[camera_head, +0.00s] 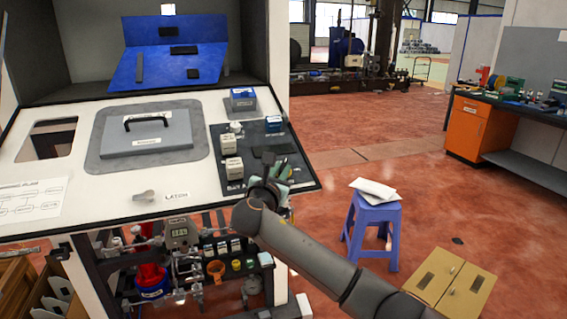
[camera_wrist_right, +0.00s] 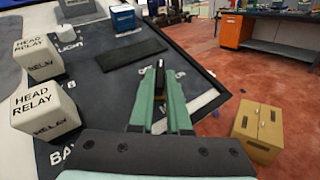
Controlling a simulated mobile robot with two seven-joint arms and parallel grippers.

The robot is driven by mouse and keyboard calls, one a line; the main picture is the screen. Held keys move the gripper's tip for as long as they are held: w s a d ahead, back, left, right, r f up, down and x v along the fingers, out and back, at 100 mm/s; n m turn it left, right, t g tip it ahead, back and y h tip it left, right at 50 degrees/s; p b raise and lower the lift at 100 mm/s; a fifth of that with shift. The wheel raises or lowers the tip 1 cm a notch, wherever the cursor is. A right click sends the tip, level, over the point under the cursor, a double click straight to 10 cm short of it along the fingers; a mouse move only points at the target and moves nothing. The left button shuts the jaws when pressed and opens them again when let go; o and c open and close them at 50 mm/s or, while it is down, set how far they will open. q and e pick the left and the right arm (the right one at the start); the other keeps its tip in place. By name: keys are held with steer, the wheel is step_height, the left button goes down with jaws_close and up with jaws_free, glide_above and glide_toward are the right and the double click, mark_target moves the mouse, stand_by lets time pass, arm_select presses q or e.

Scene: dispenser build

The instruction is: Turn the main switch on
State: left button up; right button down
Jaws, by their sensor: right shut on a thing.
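My right gripper (camera_wrist_right: 160,72) has green fingers. It is over the front right corner of the dark mat, and also shows in the head view (camera_head: 277,170). The fingers are close together on a small dark part, mostly hidden between them; I cannot tell whether it is the main switch. No thing in view is readably labelled as the main switch. A small grey knob-like piece (camera_head: 144,196) is at the front of the white panel (camera_head: 80,112). My left gripper is not in view.
On the dark mat (camera_wrist_right: 92,98) stand two white head relay blocks (camera_wrist_right: 38,60) (camera_wrist_right: 45,110), a flat black block (camera_wrist_right: 131,55) and a blue-topped block (camera_wrist_right: 123,18). A grey lid with a handle (camera_head: 148,135) lies left.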

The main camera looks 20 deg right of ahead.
steer(key=m+g+h, duration=0.2)
steer(key=m, duration=0.1)
steer(key=shift+w+a, duration=0.15)
steer(key=shift+a, duration=0.1)
steer(key=shift+m+g+h, duration=0.4)
steer(key=shift+m+g, duration=0.1)
steer(key=shift+g, duration=0.1)
steer(key=shift+w+r+m+g+h, duration=0.15)
steer(key=shift+m+g+h, duration=0.45)
steer(key=shift+m+g, duration=0.4)
steer(key=c, duration=0.9)
jaws_free()
steer(key=shift+a, duration=0.15)
steer(key=b+v, duration=0.1)
steer(key=v, duration=1.1)
steer(key=shift+a+b, duration=0.1)
steer(key=shift+b, duration=0.3)
